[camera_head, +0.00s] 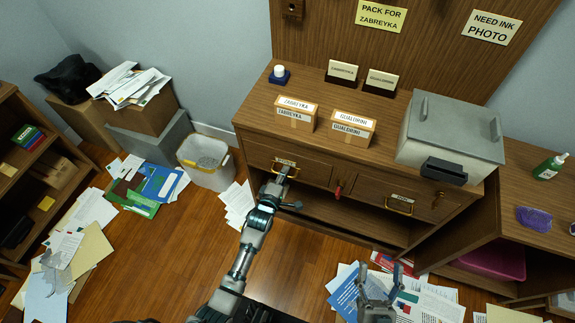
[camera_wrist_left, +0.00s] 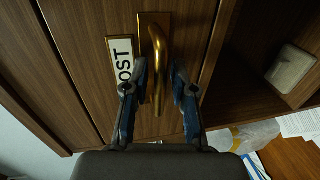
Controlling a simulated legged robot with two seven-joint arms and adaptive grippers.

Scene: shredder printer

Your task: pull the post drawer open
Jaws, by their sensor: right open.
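The post drawer (camera_head: 315,173) is the left drawer of the wooden desk and looks shut. Its "POST" label (camera_wrist_left: 122,62) and brass handle (camera_wrist_left: 158,50) show in the left wrist view; in the head view the handle is partly hidden by my gripper. My left gripper (camera_head: 285,178) is at the drawer front. In the wrist view its two fingers (camera_wrist_left: 160,78) are open, one on each side of the handle, with small gaps visible. My right gripper (camera_head: 378,284) is open and empty, low in front of the desk above scattered papers.
A second drawer with a brass handle (camera_head: 399,205) is to the right, with a red tag (camera_head: 338,192) between the drawers. Two labelled boxes (camera_head: 296,113) and a grey machine (camera_head: 450,130) stand on the desk. A waste bin (camera_head: 205,160) stands left; papers litter the floor.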

